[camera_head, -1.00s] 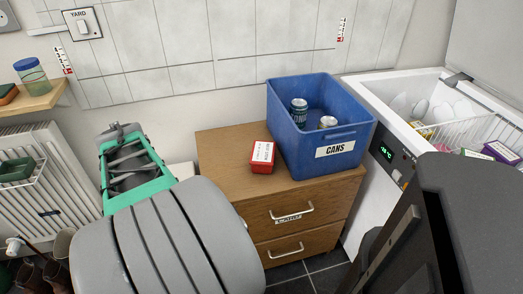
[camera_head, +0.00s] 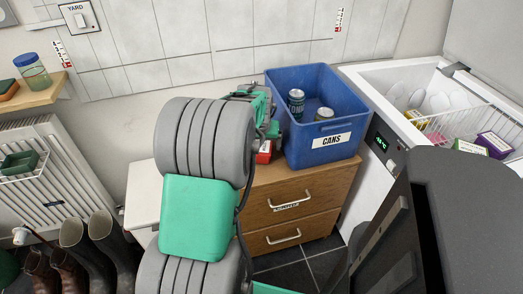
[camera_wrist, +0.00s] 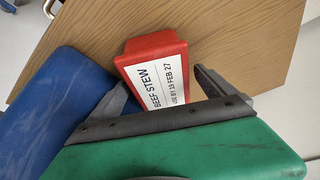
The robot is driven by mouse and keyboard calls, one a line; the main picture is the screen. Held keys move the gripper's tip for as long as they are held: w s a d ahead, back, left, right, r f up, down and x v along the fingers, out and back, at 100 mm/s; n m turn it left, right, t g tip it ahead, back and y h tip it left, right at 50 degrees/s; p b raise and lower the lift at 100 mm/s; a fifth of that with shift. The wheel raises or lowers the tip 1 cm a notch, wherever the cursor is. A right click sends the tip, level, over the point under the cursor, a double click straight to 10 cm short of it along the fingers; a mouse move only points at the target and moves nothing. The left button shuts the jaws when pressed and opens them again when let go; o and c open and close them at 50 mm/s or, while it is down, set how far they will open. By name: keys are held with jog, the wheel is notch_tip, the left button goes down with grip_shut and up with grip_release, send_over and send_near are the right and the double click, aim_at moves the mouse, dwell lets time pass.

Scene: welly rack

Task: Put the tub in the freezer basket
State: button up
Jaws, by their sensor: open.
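The red tub (camera_head: 263,155) sits on the wooden drawer unit, left of the blue bin, and my arm hides most of it in the head view. The wrist view shows the tub (camera_wrist: 155,55) with a white label reading "BEEF STEW". My gripper (camera_wrist: 162,88) is open, with its fingers towards the two sides of the tub's near end; I cannot tell if they touch it. In the head view my gripper (camera_head: 262,128) is just above the tub, partly hidden. The white wire freezer basket (camera_head: 462,120) is in the open freezer at the right, with several packages.
The blue bin (camera_head: 340,155) labelled "CANS" holds cans and stands close beside the tub; its wall (camera_wrist: 60,100) is also close in the wrist view. The drawer unit (camera_head: 325,185) stands left of the freezer (camera_head: 375,95). Boots (camera_head: 108,240) stand at lower left.

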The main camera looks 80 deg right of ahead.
jog(key=shift+f, duration=0.25)
dwell(0.5)
jog(key=shift+c, duration=0.2)
jog(key=c, duration=2)
jog(key=shift+r, duration=0.15)
grip_shut()
